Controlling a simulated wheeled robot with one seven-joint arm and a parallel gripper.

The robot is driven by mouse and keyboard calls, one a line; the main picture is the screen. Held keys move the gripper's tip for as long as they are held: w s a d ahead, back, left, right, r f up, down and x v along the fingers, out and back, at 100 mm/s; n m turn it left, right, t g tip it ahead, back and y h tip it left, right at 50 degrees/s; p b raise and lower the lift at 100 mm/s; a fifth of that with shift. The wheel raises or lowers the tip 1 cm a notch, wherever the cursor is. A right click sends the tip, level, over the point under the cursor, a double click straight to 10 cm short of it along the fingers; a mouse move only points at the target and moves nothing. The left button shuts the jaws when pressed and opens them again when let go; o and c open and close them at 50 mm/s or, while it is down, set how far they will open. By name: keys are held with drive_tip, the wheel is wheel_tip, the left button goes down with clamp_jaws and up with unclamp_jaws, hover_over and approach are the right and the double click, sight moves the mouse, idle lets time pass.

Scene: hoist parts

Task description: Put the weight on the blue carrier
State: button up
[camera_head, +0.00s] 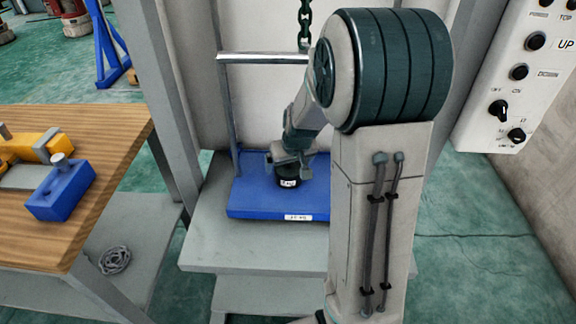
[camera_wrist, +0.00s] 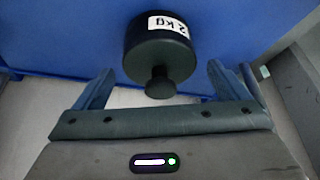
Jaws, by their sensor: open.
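The weight is a dark cylinder with a white label and a small knob. In the head view the weight (camera_head: 288,183) stands upright on the blue carrier (camera_head: 252,196). In the wrist view the weight (camera_wrist: 160,55) shows its "2 kg" label and its knob, against the blue carrier surface (camera_wrist: 60,35). My gripper (camera_head: 290,160) is just above the weight in the head view. In the wrist view my gripper (camera_wrist: 160,72) is open, with one finger on each side of the knob and a visible gap to each. My arm hides the carrier's right part.
The carrier rests on a grey platform (camera_head: 215,245) and has a metal frame with a top bar (camera_head: 262,57). A chain (camera_head: 304,22) hangs above. A wooden table (camera_head: 100,130) with a blue block (camera_head: 62,190) is at left. A control box (camera_head: 520,75) is at right.

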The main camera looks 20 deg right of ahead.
drive_tip(key=v, duration=0.9)
drive_tip(key=s+a+r+g, duration=0.1)
drive_tip(key=s+a, duration=0.3)
drive_tip(key=s, duration=0.5)
drive_tip(key=s+a+r+g, duration=0.1)
drive_tip(key=s+a, duration=0.2)
drive_tip(key=s, duration=0.7)
drive_tip(key=shift+a+g+p, duration=0.3)
drive_tip(key=shift+a+p, duration=0.1)
drive_tip(key=shift+s+r, duration=0.1)
drive_tip(key=shift+s, duration=0.05)
